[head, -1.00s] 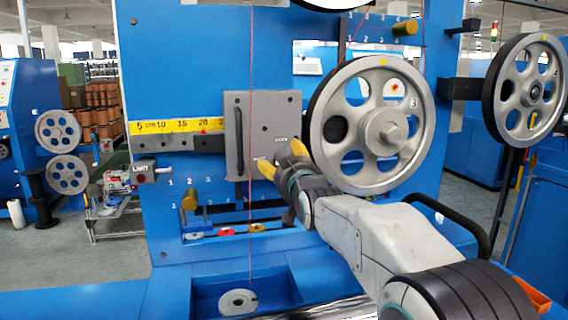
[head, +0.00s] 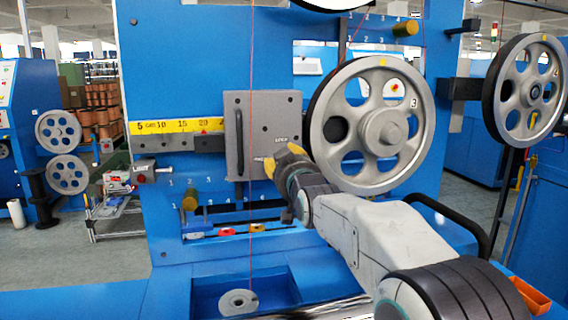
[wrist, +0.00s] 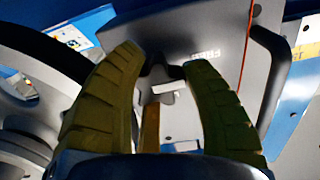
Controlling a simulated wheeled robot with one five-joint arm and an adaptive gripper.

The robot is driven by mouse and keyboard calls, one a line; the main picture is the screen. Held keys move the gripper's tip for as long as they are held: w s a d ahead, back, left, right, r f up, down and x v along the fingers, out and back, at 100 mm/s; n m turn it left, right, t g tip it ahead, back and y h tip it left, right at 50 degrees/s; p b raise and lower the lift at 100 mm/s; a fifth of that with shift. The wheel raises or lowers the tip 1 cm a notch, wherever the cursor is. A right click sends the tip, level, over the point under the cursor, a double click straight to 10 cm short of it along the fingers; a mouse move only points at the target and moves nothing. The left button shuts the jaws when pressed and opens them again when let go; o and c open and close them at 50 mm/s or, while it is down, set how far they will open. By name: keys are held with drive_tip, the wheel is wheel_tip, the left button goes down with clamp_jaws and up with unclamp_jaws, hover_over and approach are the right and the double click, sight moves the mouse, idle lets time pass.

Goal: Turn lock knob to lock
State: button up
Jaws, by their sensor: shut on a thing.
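The grey carriage plate (head: 265,112) is mounted on the blue panel, with a dark vertical handle at its left side. My gripper (head: 282,157) is at the plate's lower right, and its yellow fingers hide the lock knob in the head view. In the wrist view, the two fingers of my gripper (wrist: 160,62) are closed about a dark grey lock knob (wrist: 157,74) on the plate (wrist: 222,25). A small white mark shows near the knob. A small white label is printed on the plate beside the right finger. The knob's exact angle is hard to tell.
A large spoked pulley (head: 333,92) stands just right of my gripper, close to my arm. A yellow ruler (head: 178,127) runs left of the plate. A thin red wire (head: 251,60) hangs vertically in front of the plate. A second pulley (head: 490,95) is at the far right.

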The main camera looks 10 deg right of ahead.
drive_tip(key=shift+f, duration=0.25)
drive_tip(key=shift+c, duration=1.3)
drive_tip(key=shift+f+b, duration=0.1)
drive_tip(key=shift+b, duration=0.35)
drive_tip(key=m+b, duration=0.2)
drive_tip(key=shift+f+b, duration=0.2)
drive_tip(key=shift+b, duration=0.1)
drive_tip(key=m+b, duration=0.2)
drive_tip(key=m, duration=0.2)
drive_tip(key=shift+r+m+b, duration=0.15)
drive_tip(key=shift+m+b, duration=0.15)
drive_tip(key=shift+b, duration=0.05)
drive_tip(key=m, duration=0.5)
drive_tip(key=shift+r+b, duration=0.1)
drive_tip(key=shift+b, duration=0.25)
drive_tip(key=m, duration=0.6)
drive_tip(key=shift+r, duration=0.1)
drive_tip(key=shift+m, duration=0.3)
